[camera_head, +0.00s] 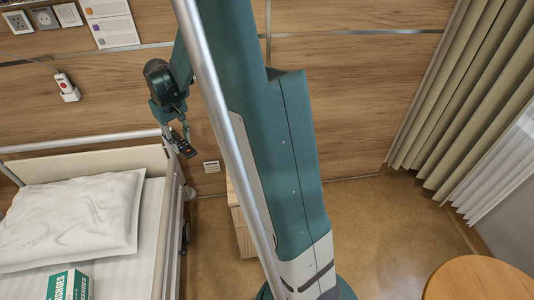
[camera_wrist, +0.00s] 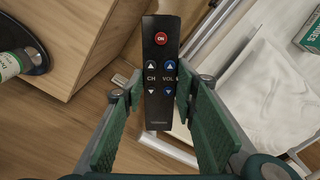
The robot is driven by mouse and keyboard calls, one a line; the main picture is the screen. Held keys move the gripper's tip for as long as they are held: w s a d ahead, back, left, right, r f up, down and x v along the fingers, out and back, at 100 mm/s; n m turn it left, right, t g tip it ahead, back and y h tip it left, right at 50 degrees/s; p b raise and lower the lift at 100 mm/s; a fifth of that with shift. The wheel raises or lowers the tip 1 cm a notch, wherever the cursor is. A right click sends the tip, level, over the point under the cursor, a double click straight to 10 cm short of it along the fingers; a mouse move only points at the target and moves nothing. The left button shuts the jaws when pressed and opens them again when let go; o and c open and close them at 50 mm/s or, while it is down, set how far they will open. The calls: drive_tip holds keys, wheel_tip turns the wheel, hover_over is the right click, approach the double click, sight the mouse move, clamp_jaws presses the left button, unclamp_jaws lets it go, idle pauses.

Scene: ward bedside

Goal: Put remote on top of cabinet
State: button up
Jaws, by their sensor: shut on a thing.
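The black remote (camera_wrist: 160,62) with a red ON button and CH and VOL arrows is held between the green fingers of my gripper (camera_wrist: 157,95) in the wrist view. In the head view my gripper (camera_head: 184,133) is up beside the bed's head end, with the remote (camera_head: 183,147) below it. The wooden cabinet (camera_head: 243,233) stands on the floor to the right of the bed, largely hidden behind my arm. In the wrist view the cabinet (camera_wrist: 84,48) is at the upper left, to the left of the remote.
A bottle (camera_wrist: 12,64) on a dark round base is at the left edge of the wrist view, by the cabinet top. The bed's pillow (camera_head: 70,215) and a green-and-white box (camera_head: 68,286) lie left. A round wooden table (camera_head: 480,280) is at the lower right.

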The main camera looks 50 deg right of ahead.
drive_tip(key=s+d+f+m, duration=0.1)
drive_tip(key=s+d+m, duration=0.2)
drive_tip(key=s+d, duration=1.9)
drive_tip(key=f, duration=0.1)
drive_tip(key=s+a+f, duration=0.1)
drive_tip(key=f, duration=0.1)
drive_tip(key=s+a+f, duration=0.1)
drive_tip(key=f, duration=0.1)
drive_tip(key=shift+s+a, duration=0.1)
drive_tip(key=shift+f, duration=0.1)
drive_tip(key=shift+f+b, duration=0.75)
drive_tip(key=shift+f, duration=2.3)
drive_tip(key=shift+f+b, duration=0.55)
drive_tip(key=shift+f, duration=1.3)
drive_tip(key=shift+f, duration=0.15)
